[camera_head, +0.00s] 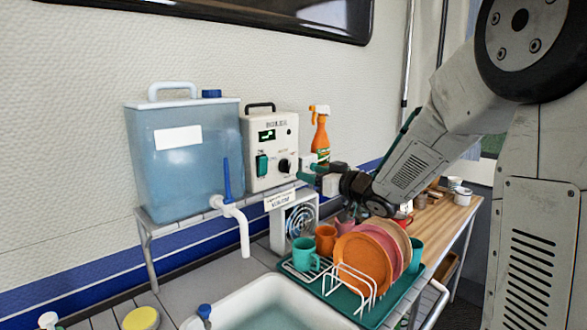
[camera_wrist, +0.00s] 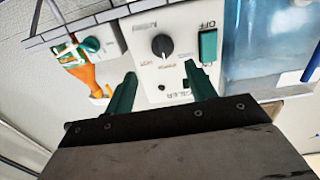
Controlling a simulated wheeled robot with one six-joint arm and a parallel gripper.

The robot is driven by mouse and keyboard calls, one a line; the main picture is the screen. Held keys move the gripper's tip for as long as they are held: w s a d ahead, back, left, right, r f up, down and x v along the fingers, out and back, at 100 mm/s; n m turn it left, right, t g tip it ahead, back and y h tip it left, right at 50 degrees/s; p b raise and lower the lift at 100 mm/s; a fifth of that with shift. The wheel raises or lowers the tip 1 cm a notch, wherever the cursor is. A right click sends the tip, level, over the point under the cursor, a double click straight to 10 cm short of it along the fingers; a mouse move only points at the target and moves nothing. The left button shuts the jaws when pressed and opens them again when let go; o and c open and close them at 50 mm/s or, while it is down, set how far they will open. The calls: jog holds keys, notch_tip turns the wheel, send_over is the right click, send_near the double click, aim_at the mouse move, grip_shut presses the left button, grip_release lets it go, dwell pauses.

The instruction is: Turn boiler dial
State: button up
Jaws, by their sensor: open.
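The boiler (camera_head: 268,150) is a white box with a handle, a small green display and a green switch (camera_head: 262,164). Its black dial (camera_head: 284,165) is at the lower right of the front. My gripper (camera_head: 307,172) is just right of the dial, its green fingers open and empty. In the wrist view the boiler (camera_wrist: 150,75) appears upside down. The dial (camera_wrist: 162,45) with a white pointer mark shows beyond and between the fingertips of my gripper (camera_wrist: 160,71), apart from them. The green switch (camera_wrist: 207,45) is to its right.
A blue water tank (camera_head: 185,155) with a tap stands left of the boiler on the shelf. An orange spray bottle (camera_head: 320,133) stands to its right. Below are a fan heater (camera_head: 297,222), a dish rack (camera_head: 335,290) with plates and mugs, and a sink (camera_head: 270,305).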

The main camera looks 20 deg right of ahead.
aim_at(289, 166)
jog(key=x, duration=0.8)
jog(key=shift+a, duration=0.15)
jog(key=shift+s, duration=0.1)
jog(key=c, duration=0.9)
